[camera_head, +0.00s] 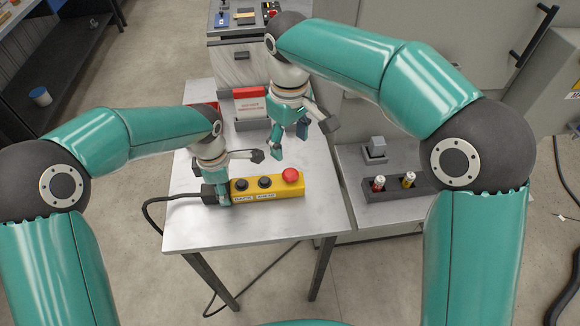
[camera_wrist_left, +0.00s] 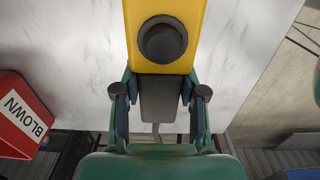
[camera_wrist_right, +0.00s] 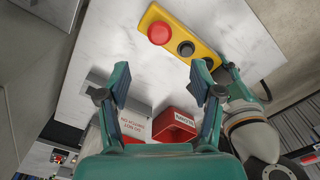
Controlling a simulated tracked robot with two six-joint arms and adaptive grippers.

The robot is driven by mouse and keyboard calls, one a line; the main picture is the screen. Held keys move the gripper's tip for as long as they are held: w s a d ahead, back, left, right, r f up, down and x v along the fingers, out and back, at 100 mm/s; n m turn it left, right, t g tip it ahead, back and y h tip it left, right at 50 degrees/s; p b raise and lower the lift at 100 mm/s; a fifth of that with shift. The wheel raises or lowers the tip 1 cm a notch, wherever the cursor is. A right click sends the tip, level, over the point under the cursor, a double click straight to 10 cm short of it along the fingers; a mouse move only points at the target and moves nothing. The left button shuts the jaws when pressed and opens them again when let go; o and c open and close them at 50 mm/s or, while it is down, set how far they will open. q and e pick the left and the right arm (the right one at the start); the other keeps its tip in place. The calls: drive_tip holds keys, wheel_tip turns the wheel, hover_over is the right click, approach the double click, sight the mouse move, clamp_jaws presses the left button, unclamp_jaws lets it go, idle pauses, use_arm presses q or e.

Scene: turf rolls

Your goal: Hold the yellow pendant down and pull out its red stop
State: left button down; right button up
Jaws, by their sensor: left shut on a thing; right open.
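The yellow pendant (camera_head: 268,187) lies flat on a small white-topped table, with two black buttons and a red mushroom-shaped stop (camera_head: 290,175) at its right end. My left gripper (camera_head: 222,195) is shut on the pendant's dark cable end; the left wrist view shows the fingers on both sides of this dark block (camera_wrist_left: 158,98). My right gripper (camera_head: 290,145) is open and empty above the table, behind the stop and apart from it; its spread fingers (camera_wrist_right: 160,85) also show in the right wrist view.
A red-and-white sign (camera_head: 250,105) stands at the table's back, with a red box (camera_wrist_right: 175,125) marked BLOWN beside it. A dark holder (camera_head: 395,188) with two small cylinders lies on the right-hand surface. The pendant's black cable (camera_head: 160,200) hangs off the table's left edge.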

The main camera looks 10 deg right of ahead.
sight(290, 172)
wheel_tip(290, 172, down, 10)
drive_tip(key=shift+r, duration=0.1)
idle(0.4)
clamp_jaws()
